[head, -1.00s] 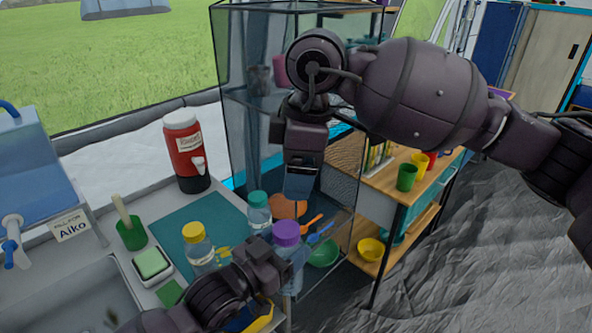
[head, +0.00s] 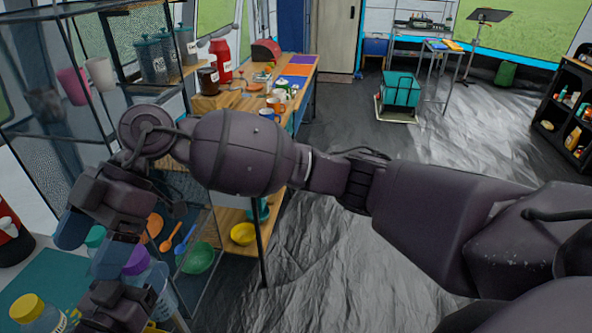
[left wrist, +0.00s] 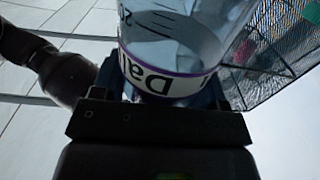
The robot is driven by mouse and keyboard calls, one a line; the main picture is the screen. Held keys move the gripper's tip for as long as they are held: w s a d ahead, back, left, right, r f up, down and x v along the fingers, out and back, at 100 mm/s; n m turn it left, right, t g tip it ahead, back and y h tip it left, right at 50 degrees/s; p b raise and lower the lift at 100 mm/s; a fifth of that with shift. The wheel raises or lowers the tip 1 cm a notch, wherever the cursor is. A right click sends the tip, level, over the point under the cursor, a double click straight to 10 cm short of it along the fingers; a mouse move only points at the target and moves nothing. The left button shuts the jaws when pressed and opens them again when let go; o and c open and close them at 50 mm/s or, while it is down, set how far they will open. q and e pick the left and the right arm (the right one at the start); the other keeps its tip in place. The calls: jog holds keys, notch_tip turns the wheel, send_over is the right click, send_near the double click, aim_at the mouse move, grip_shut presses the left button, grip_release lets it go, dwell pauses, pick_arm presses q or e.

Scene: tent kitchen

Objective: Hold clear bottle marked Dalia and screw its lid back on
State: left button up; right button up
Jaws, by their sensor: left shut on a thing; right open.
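A clear bottle (head: 157,284) with a purple lid (head: 137,261) on its top stands at the lower left of the head view. My left gripper (head: 138,294) is shut on its body. In the left wrist view the bottle (left wrist: 172,50) fills the jaws, and its white, purple-edged label shows "Dal", upside down in the picture. The lid is out of that view. My right gripper (head: 97,246) is open and empty, close beside the purple lid at its upper left. I cannot tell whether it touches the lid, or how tightly the lid sits.
A yellow-lidded bottle (head: 35,312) and a green-lidded bottle (head: 95,238) stand nearby on the teal mat (head: 40,278). A glass-sided shelf (head: 60,140) rises behind. Green (head: 198,258) and yellow bowls (head: 243,234) sit to the right. Open floor (head: 350,260) lies further right.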

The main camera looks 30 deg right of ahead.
jog(key=w+d+f+m+t+y, duration=0.25)
jog(key=d+f+m+t, duration=0.45)
jog(key=d+m+t, duration=0.4)
jog(key=w+d+f+m+t+y, duration=0.1)
jog(key=w+d+f+m+t, duration=0.45)
jog(key=t, duration=0.75)
jog(key=s+d+f+m+g+h, duration=0.3)
jog(key=s+d+f+h, duration=0.3)
jog(key=s+d+f, duration=0.3)
jog(key=s+d+f+m+g+h, duration=0.3)
jog(key=s+d+f+h, duration=0.4)
jog(key=f, duration=0.8)
jog(key=s+d+m, duration=0.1)
jog(key=s+d, duration=0.2)
jog(key=shift+s+f+g, duration=0.25)
jog(key=shift+s+g, duration=0.05)
